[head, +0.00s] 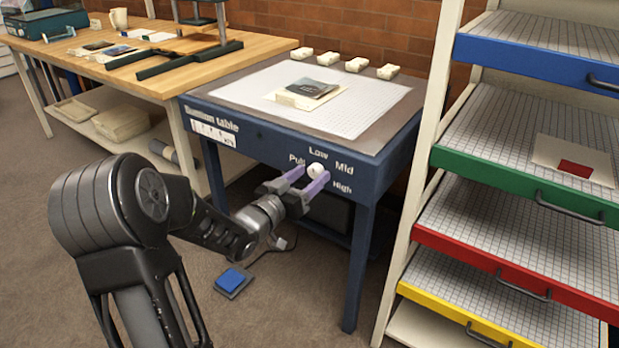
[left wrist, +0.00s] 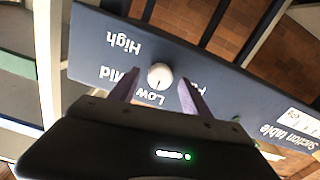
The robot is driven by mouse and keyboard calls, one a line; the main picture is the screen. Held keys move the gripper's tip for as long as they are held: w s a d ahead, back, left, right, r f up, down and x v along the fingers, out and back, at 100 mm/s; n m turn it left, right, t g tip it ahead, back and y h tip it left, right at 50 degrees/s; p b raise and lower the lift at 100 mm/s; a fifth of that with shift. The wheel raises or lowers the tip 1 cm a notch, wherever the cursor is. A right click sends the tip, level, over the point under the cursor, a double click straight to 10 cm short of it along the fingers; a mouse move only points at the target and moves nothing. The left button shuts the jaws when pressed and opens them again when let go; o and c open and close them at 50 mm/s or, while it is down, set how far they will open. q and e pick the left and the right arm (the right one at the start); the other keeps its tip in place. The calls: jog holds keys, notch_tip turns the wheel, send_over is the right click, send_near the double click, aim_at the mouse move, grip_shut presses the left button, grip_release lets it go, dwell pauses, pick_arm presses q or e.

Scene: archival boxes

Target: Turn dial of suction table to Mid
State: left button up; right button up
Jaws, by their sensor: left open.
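The suction table (head: 290,141) is dark blue, with a white gridded top. Its front panel carries a round white dial (head: 316,170) with labels Low above, Mid to the upper right, High to the right and a partly covered label at the left. My left gripper (head: 314,175) is open at the panel, its purple fingers on either side of the dial. In the left wrist view the dial (left wrist: 159,76) sits upside down between and just beyond the two fingertips, with gaps beside it. A small dark mark on it seems to face Low. My right gripper is out of view.
A book with a pale block (head: 306,91) and several white weights lie on the table top. A drying rack (head: 520,184) with coloured shelves stands close on the right. A wooden bench (head: 150,75) is at the left. A blue pedal (head: 233,281) lies on the floor.

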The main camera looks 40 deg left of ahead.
pick_arm(q)
jog(key=shift+w, duration=0.25)
jog(key=shift+c, duration=0.2)
grip_shut()
dwell(0.3)
